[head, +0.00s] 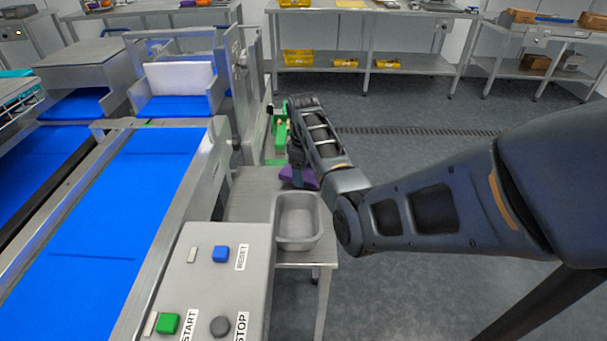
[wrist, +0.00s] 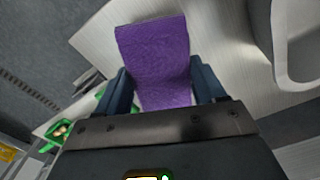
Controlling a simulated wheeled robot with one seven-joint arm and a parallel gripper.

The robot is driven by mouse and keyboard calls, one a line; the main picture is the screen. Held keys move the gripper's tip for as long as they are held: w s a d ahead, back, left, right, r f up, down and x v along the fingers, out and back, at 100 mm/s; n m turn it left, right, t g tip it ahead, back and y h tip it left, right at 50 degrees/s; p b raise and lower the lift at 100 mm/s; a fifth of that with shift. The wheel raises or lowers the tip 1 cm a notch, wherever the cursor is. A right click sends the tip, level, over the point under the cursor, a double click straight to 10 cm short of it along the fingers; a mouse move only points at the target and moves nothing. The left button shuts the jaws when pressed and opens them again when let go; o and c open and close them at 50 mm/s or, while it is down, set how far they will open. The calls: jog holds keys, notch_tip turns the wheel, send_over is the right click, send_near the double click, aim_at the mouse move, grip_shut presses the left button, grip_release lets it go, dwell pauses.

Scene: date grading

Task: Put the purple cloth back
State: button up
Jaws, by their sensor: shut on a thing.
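The purple cloth (wrist: 156,58) is between the two fingers of my gripper (wrist: 163,88) in the wrist view. The gripper is shut on it, and the cloth extends past the fingertips over a pale metal table (wrist: 105,38). In the head view the cloth (head: 300,177) shows as a small purple patch below my gripper, partly hidden by my arm. It is over the small metal side table (head: 250,195), behind the grey metal tray. I cannot tell whether the cloth touches the table top.
The grey tray (head: 297,222) stands on the side table near its front; its rim also shows in the wrist view (wrist: 279,45). A green item (head: 281,130) is beyond the gripper. The blue conveyor (head: 120,215) and a button panel (head: 215,285) are on the left.

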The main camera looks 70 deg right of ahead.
jog(key=shift+f, duration=0.8)
jog(key=shift+f, duration=0.15)
jog(key=o, duration=1)
notch_tip(320, 180, up, 12)
jog(key=shift+r, duration=0.2)
